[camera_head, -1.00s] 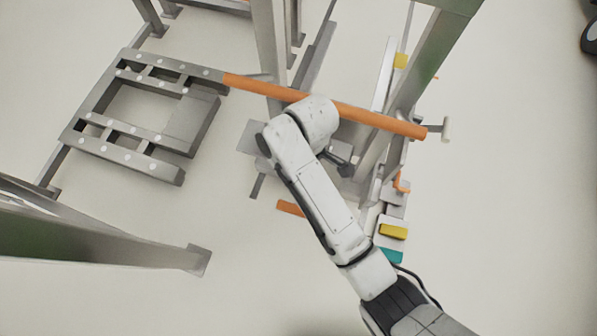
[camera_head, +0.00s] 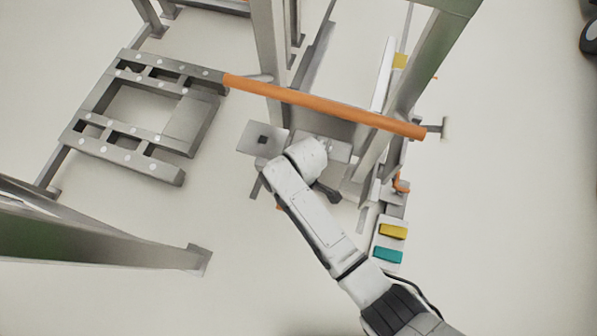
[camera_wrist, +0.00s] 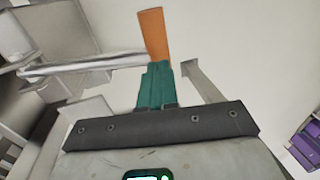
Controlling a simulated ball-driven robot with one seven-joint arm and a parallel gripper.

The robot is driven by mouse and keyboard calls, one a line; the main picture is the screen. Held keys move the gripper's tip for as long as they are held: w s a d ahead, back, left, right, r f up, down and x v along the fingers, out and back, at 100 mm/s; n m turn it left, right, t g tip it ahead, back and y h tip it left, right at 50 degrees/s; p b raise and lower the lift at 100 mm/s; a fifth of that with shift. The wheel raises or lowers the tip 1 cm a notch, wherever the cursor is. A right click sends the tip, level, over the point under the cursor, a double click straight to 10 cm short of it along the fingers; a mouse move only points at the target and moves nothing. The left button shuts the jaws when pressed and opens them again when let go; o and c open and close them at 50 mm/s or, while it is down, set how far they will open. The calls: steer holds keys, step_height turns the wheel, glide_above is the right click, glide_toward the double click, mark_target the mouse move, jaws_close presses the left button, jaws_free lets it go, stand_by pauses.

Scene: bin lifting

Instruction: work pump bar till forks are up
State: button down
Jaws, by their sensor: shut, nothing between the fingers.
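In the wrist view, my gripper (camera_wrist: 157,66) has its teal fingers together, with nothing between them. A short orange bar (camera_wrist: 153,35), which may be the pump bar, stands just beyond the fingertips; I cannot tell whether they touch it. In the head view my arm covers my gripper and nearly all of that short bar. A grey two-pronged frame with round studs (camera_head: 130,157), likely the forks, is at the left. Its height above the floor is unclear. A long orange bar (camera_head: 320,103) runs from near the frame to the right-hand post.
Grey steel posts (camera_head: 270,50) rise behind my arm, and a slanted post (camera_head: 425,65) stands at the right. A yellow block (camera_head: 393,230) and a teal block (camera_head: 388,255) lie right of my arm. Purple bins (camera_wrist: 308,145) show in the wrist view.

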steer(key=shift+s+a+f, duration=0.1)
steer(key=shift+s+f, duration=0.05)
steer(key=shift+f, duration=0.45)
steer(key=shift+s+f, duration=0.1)
steer(key=shift+f, duration=0.5)
